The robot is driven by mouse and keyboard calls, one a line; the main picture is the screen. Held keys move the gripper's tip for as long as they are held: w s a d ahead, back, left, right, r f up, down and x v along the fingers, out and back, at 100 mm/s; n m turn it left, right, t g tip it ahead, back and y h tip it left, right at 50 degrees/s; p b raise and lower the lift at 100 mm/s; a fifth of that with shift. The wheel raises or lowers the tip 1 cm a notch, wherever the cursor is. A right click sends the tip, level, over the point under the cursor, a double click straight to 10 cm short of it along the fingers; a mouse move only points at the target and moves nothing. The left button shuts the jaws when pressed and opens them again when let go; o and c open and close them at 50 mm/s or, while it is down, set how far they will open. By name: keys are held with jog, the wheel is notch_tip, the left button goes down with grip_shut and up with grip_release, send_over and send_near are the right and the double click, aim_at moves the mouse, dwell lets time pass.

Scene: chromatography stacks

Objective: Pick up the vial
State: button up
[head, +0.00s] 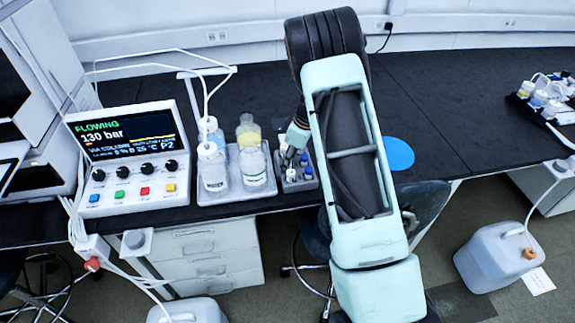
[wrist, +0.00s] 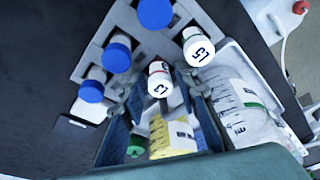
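Several vials stand in a grey rack (wrist: 105,22) in the wrist view. The blue-capped ones are a top vial (wrist: 155,12), a middle vial (wrist: 117,52) and a lower vial (wrist: 91,90). Two have white caps: one marked L3 (wrist: 160,80) and one marked L5 (wrist: 198,45). My gripper (wrist: 161,92) is open, its dark fingers apart with the L3 vial between or just beyond their tips. I cannot tell whether they touch it. In the head view my gripper (head: 288,152) is low over the rack (head: 299,184), partly hiding it.
A tray (head: 236,198) left of the rack holds a clear bottle (head: 213,170) and a yellow bottle (head: 249,130) close to my gripper. Tubes run to a control panel (head: 130,160). A blue disc (head: 397,153) lies right of my arm.

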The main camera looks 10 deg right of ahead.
jog(key=c, duration=0.7)
